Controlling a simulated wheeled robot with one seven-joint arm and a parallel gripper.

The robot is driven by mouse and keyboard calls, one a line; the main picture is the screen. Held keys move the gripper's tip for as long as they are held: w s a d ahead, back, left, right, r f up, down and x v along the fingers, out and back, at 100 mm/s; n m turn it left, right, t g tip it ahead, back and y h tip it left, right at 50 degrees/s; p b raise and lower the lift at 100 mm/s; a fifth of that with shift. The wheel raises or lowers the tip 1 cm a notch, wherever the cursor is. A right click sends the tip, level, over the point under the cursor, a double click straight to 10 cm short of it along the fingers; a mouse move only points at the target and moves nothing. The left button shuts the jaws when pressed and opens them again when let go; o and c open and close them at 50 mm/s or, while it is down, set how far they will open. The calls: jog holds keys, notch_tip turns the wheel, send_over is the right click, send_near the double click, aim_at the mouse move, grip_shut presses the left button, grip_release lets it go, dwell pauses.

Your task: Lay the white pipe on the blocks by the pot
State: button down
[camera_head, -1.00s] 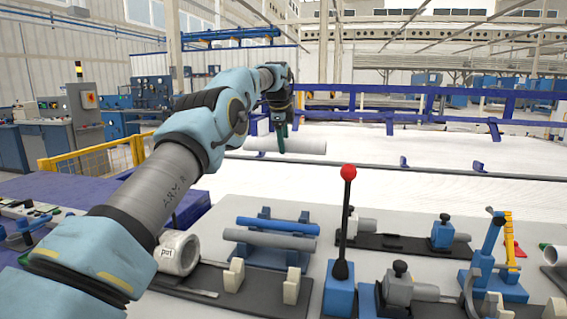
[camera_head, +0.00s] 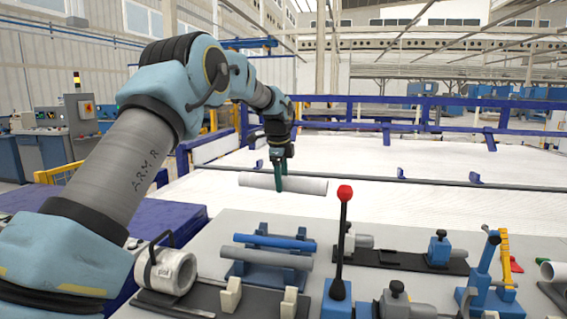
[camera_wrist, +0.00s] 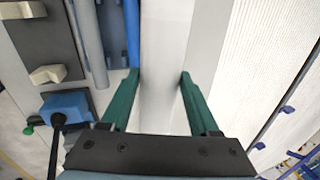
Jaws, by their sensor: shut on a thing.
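The white pipe (camera_head: 240,180) is held level above the far edge of the bench, in the head view's middle. My gripper (camera_head: 279,176) points down with its green fingers on either side of the pipe, shut on it. In the wrist view the pipe (camera_wrist: 165,50) runs lengthwise between the fingers (camera_wrist: 160,76). Two cream blocks, a left one (camera_head: 230,296) and a right one (camera_head: 289,303), stand on a dark plate right of the white pot (camera_head: 174,273). The blocks (camera_wrist: 48,74) also show at the left of the wrist view. Nothing lies on them.
A blue pipe (camera_head: 275,242) and a grey pipe (camera_head: 266,257) lie on a blue rack behind the blocks. A tall lever with a red knob (camera_head: 345,192) stands right of them. Clamps and fittings fill the bench's right side. A blue rail (camera_head: 410,127) runs behind.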

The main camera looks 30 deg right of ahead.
jog(key=s+a+f+g+y+b, duration=0.1)
jog(key=s+a+f, duration=0.5)
jog(key=s+a, duration=0.25)
jog(key=s+a+f, duration=0.5)
jog(key=s+a, duration=0.3)
jog(key=a, duration=0.2)
jog(key=shift+n, duration=0.4)
jog(key=shift+w+d+f+b, duration=0.1)
jog(key=shift+f+b, duration=1.15)
jog(key=shift+f, duration=0.5)
jog(key=shift+w+d+f+b, duration=0.1)
jog(key=shift+f+b, duration=1.15)
jog(key=shift+f, duration=0.45)
jog(key=shift+c, duration=0.2)
grip_release()
notch_tip(320, 180, up, 11)
jog(key=b, duration=0.1)
jog(key=s+a+f+n, duration=0.1)
jog(key=a+f+n, duration=0.1)
jog(key=a+n, duration=0.6)
jog(key=s+a+f+n, duration=0.1)
jog(key=a+f+n, duration=0.2)
jog(key=a+n, duration=0.6)
jog(key=s+a+f+n, duration=0.2)
jog(key=a+n, duration=0.6)
jog(key=a, duration=0.5)
jog(key=shift+a+f+n+y, duration=0.15)
jog(key=shift+f+n+y, duration=0.2)
jog(key=shift+f, duration=0.2)
